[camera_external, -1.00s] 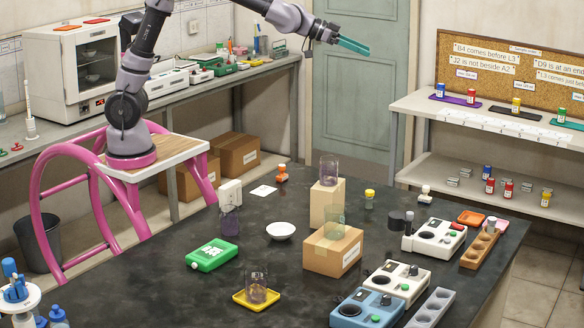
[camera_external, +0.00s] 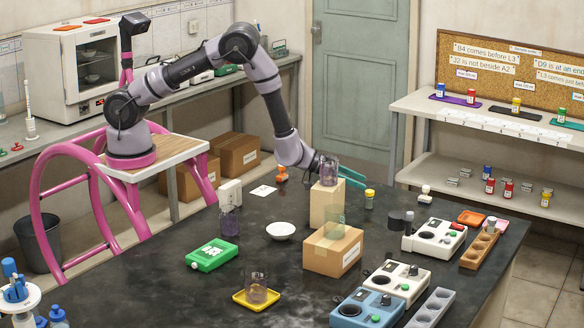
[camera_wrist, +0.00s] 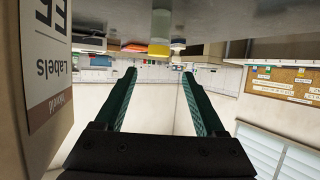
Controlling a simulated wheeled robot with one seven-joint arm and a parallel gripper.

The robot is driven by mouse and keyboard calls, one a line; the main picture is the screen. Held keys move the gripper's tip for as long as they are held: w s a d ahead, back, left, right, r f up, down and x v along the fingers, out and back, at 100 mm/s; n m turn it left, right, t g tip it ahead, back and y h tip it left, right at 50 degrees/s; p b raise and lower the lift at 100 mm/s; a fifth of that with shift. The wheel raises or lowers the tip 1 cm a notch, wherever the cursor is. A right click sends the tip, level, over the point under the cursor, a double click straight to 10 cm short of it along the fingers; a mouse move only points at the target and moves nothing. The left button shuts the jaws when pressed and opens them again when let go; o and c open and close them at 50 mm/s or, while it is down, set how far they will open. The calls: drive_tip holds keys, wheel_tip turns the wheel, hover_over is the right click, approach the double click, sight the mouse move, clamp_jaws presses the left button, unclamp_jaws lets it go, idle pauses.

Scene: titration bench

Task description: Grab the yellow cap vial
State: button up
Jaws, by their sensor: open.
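A small vial with a yellow cap (camera_external: 369,198) stands upright on the dark bench, right of the tall cardboard box (camera_external: 322,203). My gripper (camera_external: 354,178) is over the bench behind that box, just left of and a little above the vial in the external view. Its teal fingers point right and are apart, with nothing seen held. In the wrist view my gripper (camera_wrist: 158,73) shows open. A yellow patch (camera_wrist: 158,49) lies beyond the fingers; I cannot tell whether it is the vial.
A labelled box side (camera_wrist: 50,60) stands close at the left of the wrist view. A black cylinder (camera_external: 396,220) and a white instrument (camera_external: 434,238) stand right of the vial. Other yellow-topped vials (camera_external: 516,105) are on the shelves.

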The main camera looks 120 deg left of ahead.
sight(373, 195)
wheel_tip(373, 195, down, 3)
drive_tip(key=shift+w+r, duration=0.1)
drive_tip(key=shift+r, duration=0.05)
drive_tip(key=x, duration=0.7)
drive_tip(key=shift+w, duration=0.2)
clamp_jaws()
